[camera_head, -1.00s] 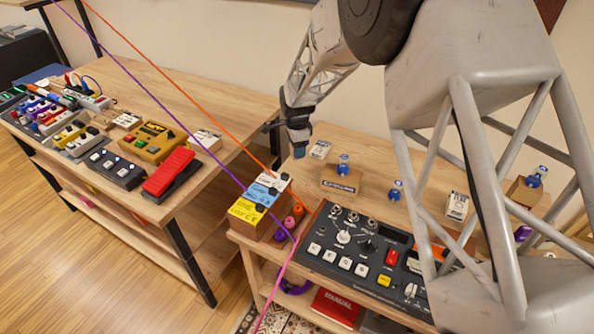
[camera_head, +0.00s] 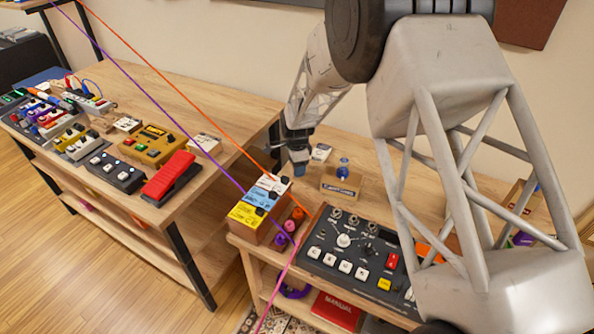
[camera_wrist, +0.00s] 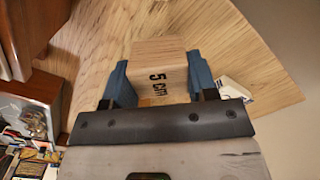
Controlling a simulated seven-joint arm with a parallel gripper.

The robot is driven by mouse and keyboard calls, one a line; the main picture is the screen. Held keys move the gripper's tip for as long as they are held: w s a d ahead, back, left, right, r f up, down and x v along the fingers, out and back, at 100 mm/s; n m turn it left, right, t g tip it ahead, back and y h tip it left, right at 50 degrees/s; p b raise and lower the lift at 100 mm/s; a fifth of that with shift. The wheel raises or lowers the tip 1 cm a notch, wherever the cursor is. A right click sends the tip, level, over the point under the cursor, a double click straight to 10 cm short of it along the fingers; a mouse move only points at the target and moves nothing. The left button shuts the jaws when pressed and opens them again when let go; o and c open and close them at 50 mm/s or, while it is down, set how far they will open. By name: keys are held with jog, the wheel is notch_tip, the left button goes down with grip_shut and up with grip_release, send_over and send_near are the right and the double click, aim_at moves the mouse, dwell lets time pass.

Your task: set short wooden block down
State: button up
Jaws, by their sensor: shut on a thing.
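My gripper (camera_wrist: 161,78) is shut on the short wooden block (camera_wrist: 160,62), a pale wooden piece marked "5 cm", with a blue finger on each side of it. In the wrist view, wood-grained surface shows beyond the block. I cannot tell whether the block touches it. In the head view, my gripper (camera_head: 298,160) hangs over the back left part of the right-hand wooden bench (camera_head: 315,185), behind the stacked pedals. The block cannot be made out there.
Blue and yellow stacked pedals (camera_head: 260,200) stand in front of my gripper. A cardboard box (camera_head: 341,184) and a small white box (camera_head: 320,153) are to its right. A large dark control unit (camera_head: 350,245) fills the bench's front. Purple and orange cables cross the view.

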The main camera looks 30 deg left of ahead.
jog(key=shift+f, duration=1.1)
jog(key=shift+f, duration=0.15)
jog(key=o, duration=0.9)
notch_tip(320, 180, up, 12)
jog(key=shift+r, duration=0.15)
dwell(0.5)
